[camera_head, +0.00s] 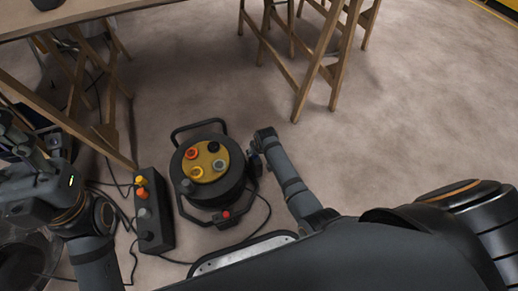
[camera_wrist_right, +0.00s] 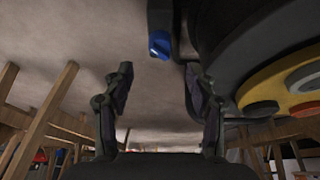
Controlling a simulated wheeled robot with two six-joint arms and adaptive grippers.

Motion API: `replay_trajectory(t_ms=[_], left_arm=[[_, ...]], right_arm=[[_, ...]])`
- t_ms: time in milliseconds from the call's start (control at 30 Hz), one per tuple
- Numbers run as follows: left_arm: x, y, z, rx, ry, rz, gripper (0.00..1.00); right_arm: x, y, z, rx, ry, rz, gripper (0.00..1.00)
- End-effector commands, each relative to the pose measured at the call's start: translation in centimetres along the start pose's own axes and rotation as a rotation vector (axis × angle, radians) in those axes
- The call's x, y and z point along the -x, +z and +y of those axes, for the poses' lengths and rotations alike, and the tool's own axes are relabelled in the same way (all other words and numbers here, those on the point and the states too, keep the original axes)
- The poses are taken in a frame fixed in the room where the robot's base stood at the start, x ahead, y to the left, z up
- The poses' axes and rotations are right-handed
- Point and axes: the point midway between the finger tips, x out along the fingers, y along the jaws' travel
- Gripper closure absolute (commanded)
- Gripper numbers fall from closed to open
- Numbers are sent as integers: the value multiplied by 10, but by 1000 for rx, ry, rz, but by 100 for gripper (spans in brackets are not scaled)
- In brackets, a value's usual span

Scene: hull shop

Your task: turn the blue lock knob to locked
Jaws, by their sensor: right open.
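The blue lock knob (camera_wrist_right: 160,44) shows in the right wrist view on a dark fitting at the side of the black cable reel. It lies beyond the fingertips, roughly in line with the gap between them. My right gripper (camera_wrist_right: 158,80) is open and empty, its fingers apart and not around the knob. In the head view my right arm reaches to the right side of the cable reel (camera_head: 234,192), and its end largely hides the knob's area. My left gripper (camera_head: 28,175) is at the left edge, away from the reel; its finger opening is unclear.
A wooden trestle table (camera_head: 150,4) is at the back left, and trestle legs (camera_head: 318,62) stand behind. The floor (camera_head: 400,130) to the right is clear.

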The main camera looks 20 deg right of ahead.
Motion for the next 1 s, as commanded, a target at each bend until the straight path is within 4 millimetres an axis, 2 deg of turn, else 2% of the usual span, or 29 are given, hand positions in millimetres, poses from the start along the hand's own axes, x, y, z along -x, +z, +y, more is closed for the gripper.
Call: replay_trajectory(t_ms=[100,300,867,967,1000], left_arm=[[0,0,0,0,0,0,57],[0,0,0,0,0,0,57],[0,1,0,0,0,-7,57],[4,22,-1,4,-7,-107,57],[9,40,-2,8,-13,-192,57]], right_arm=[[19,0,0,-1,0,1,43],[35,1,0,-1,0,-1,43],[37,-1,1,-1,1,8,43],[51,-11,12,-9,8,117,43],[66,-20,20,-13,13,213,43]])
